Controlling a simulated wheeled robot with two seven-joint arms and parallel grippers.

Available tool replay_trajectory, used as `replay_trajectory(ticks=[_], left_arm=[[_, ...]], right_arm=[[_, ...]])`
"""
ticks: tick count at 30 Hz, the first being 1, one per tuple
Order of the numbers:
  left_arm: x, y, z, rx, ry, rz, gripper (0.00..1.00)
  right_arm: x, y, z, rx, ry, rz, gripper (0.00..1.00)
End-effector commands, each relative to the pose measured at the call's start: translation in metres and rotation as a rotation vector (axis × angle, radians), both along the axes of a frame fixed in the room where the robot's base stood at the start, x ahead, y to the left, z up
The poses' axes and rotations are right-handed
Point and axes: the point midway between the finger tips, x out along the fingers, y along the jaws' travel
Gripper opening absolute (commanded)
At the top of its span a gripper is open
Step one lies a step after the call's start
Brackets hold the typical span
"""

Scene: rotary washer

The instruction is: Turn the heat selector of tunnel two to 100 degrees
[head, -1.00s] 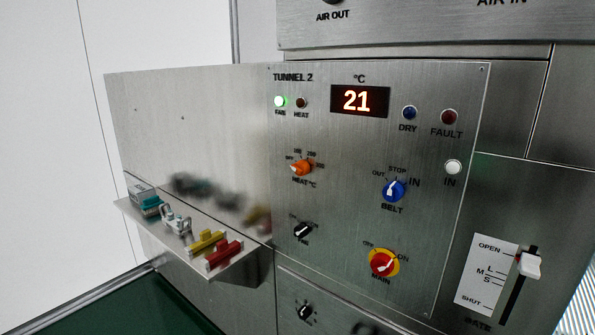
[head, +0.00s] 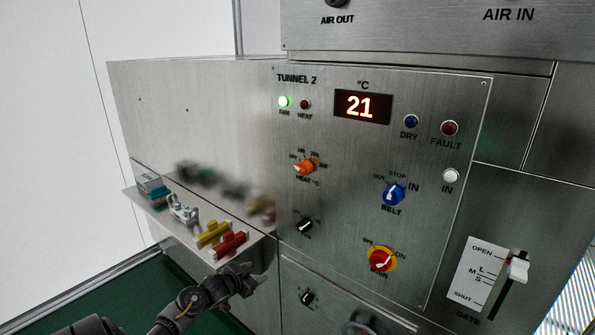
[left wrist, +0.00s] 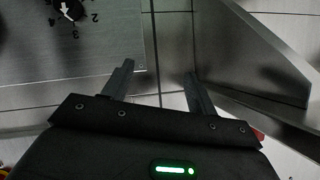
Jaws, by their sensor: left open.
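The tunnel two panel (head: 340,210) is a steel plate with the label TUNNEL 2 and a red display (head: 361,106) reading 21. The heat selector (head: 304,168) is an orange knob at the panel's left, labelled HEAT °C, its pointer toward the left at the OFF side. My left gripper (head: 246,280) is low in the head view, below and left of the selector and apart from it, under the small shelf. In the left wrist view its two fingers (left wrist: 158,82) are spread with nothing between them. My right gripper is not in view.
A steel shelf (head: 150,201) with several small coloured parts juts out left of the panel. A blue belt knob (head: 394,194), a red and yellow main switch (head: 381,259) and a black fan knob (head: 304,225) are nearby. A gate lever (head: 517,268) is at right.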

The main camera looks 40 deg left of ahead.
Motion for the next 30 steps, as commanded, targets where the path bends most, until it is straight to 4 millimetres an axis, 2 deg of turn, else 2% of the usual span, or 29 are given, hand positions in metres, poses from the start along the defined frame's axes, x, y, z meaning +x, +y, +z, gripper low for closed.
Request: replay_trajectory(ticks=[1,2,3,5,6,9,10,12,15,20,25,30], left_arm=[[0.016,0.003,0.070,0.022,-0.087,-0.026,0.58],[0.022,0.002,0.106,0.028,-0.132,-0.041,0.58],[0.027,-0.002,0.155,0.041,-0.194,-0.065,0.58],[0.028,-0.014,0.227,0.061,-0.278,-0.104,0.58],[0.024,-0.026,0.271,0.076,-0.330,-0.134,0.58],[0.004,-0.065,0.357,0.105,-0.430,-0.204,0.58],[-0.003,-0.077,0.373,0.107,-0.449,-0.223,0.58],[-0.020,-0.103,0.395,0.100,-0.477,-0.254,0.58],[-0.036,-0.130,0.401,0.035,-0.481,-0.269,0.58],[-0.036,-0.128,0.395,-0.079,-0.464,-0.226,0.58],[-0.034,-0.128,0.395,-0.097,-0.465,-0.223,0.58],[-0.019,-0.128,0.397,-0.099,-0.469,-0.221,0.58]], right_arm=[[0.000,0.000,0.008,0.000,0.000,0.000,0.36],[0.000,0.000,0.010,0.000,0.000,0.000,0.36],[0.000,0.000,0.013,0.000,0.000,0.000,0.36],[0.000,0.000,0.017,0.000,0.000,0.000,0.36],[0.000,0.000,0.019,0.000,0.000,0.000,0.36],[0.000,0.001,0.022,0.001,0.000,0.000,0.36],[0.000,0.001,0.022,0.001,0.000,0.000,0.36],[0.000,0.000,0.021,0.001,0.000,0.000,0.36],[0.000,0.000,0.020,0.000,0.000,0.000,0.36],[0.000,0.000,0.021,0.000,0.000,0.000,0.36],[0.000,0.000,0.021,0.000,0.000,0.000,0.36],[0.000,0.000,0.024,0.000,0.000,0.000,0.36]])
